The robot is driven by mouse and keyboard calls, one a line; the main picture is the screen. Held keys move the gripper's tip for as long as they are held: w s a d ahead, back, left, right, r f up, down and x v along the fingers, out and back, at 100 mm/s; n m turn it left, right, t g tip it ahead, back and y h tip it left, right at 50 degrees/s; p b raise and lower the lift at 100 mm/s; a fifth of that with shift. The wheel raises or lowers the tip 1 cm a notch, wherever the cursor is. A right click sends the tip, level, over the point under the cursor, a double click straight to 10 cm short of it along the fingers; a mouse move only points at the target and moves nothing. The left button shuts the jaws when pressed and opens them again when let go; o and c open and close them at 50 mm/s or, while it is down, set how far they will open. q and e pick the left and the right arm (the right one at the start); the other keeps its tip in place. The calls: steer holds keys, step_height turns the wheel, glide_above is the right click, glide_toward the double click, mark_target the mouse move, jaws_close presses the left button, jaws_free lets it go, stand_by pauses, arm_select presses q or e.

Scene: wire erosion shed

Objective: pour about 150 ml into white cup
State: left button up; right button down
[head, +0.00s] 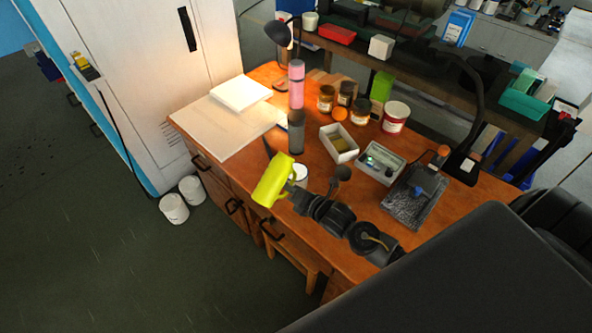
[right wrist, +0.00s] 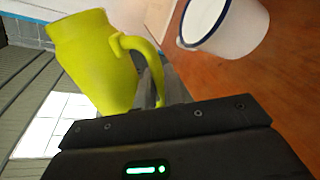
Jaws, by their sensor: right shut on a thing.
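My right gripper (head: 290,191) is shut on the handle of a yellow jug (head: 270,182) and holds it by the table's front edge. The jug leans a little in the head view, its top toward the right. The white cup (head: 300,172) stands on the table just behind the jug and gripper, partly hidden by them. In the right wrist view the jug (right wrist: 95,60) is at the left and the white cup (right wrist: 236,28), with a dark blue rim, at the upper right, apart from it. No stream shows, and I cannot tell the liquid level in either. My left gripper is out of view.
Behind the cup stand a grey cylinder (head: 296,136) and a pink bottle (head: 296,85). A white open box (head: 352,155), a grey case (head: 367,170), brown jars (head: 326,98) and a red-and-white tin (head: 395,116) stand further right. A dark ladle-like thing (head: 342,173) is near my wrist.

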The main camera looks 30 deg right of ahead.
steer(key=shift+w+d+r+n, duration=0.1)
steer(key=shift+r+n, duration=0.05)
steer(key=shift+r, duration=0.2)
steer(key=shift+w+d+r+n, duration=0.1)
steer(key=shift+r+n, duration=0.05)
steer(key=shift+r, duration=0.2)
steer(key=shift+w+d+f+n+t+h+b, duration=0.15)
steer(key=shift+d+n+t+h+b, duration=0.15)
steer(key=shift+n, duration=0.2)
steer(key=shift+w+d+f+n+t+h+b, duration=0.1)
steer(key=shift+w+d+n+h+b, duration=0.1)
steer(key=shift+d+n, duration=0.25)
steer(key=shift+f+n+t+b, duration=0.3)
steer(key=shift+n+t+b, duration=0.1)
steer(key=shift+n, duration=0.55)
steer(key=shift+r+n+h+p, duration=0.3)
steer(key=shift+r+n+p, duration=0.2)
steer(key=shift+r+p, duration=0.2)
steer(key=shift+f+n+t+b, duration=0.45)
steer(key=shift+f+n+t, duration=0.1)
steer(key=shift+n, duration=0.35)
steer(key=shift+a+f+n+t+b, duration=0.1)
steer(key=shift+f+n+t+b, duration=0.3)
steer(key=shift+n, duration=0.6)
